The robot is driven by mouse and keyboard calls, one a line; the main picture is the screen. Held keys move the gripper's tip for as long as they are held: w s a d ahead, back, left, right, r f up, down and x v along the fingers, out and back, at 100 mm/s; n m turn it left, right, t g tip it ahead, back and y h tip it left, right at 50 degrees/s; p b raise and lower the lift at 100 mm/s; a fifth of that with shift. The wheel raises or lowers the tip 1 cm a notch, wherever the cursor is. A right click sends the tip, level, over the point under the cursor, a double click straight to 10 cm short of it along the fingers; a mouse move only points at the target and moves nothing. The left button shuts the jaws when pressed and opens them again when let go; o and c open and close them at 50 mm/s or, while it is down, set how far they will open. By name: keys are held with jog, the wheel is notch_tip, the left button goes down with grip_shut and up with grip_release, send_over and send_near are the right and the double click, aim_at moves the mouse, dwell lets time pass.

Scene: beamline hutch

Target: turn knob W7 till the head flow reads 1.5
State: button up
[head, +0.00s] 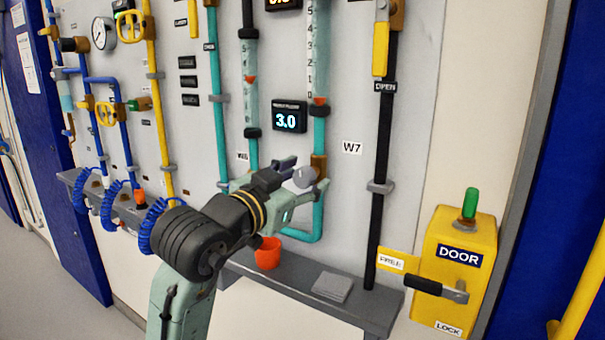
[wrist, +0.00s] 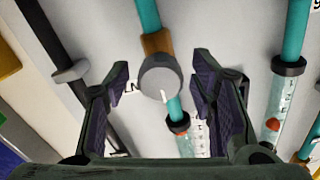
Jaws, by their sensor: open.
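Knob W7 is a round grey knob (head: 304,178) on a brass valve in a teal pipe, left of the W7 label (head: 352,148). A pale mark shows on the knob (wrist: 160,78) in the wrist view. My gripper (head: 306,174) is open, with its fingers on either side of the knob; the wrist view shows gaps on both sides. A small black display (head: 289,117) up and left of the knob reads 3.0; its caption is too small to read. A clear flow tube (head: 316,55) with a red float rises above the valve.
A second flow tube (head: 250,88) stands to the left, with a partly hidden label below it. A black pipe (head: 381,150) runs down on the right, beside a yellow door box (head: 456,270). A grey shelf (head: 300,292) below holds an orange cup (head: 268,253).

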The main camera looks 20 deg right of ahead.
jog(key=shift+w+d, duration=0.15)
jog(key=shift+c, duration=0.2)
jog(key=c, duration=1.1)
jog(key=shift+c, duration=0.2)
jog(key=shift+f+m+b, duration=0.1)
jog(key=shift+m+b, duration=0.3)
jog(key=m+b, duration=0.2)
jog(key=m, duration=0.1)
jog(key=m+b, duration=0.2)
jog(key=m, duration=0.3)
jog(key=shift+b, duration=0.35)
jog(key=shift+m, duration=0.3)
